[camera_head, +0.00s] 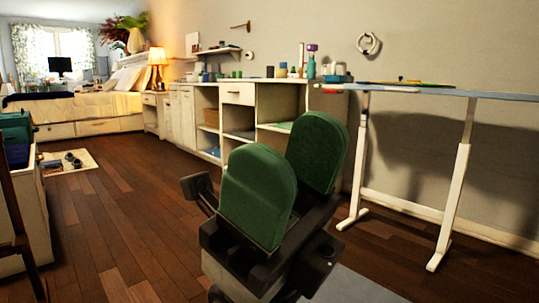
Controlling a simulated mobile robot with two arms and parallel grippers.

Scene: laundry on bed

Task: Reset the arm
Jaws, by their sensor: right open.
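My right gripper (287,150) rises in the lower middle of the view, with two green finger pads standing upright on a black body. The pads are apart and nothing shows between them. It is in front of the white shelf unit and left of the standing table, touching neither. My left gripper is out of view.
A white shelf unit (238,118) runs along the wall, with bottles and small items on top. A standing table (486,95) is at right. The bed (97,109) is far left, beside a lit lamp (157,58). The wooden floor (125,210) at left-centre is clear.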

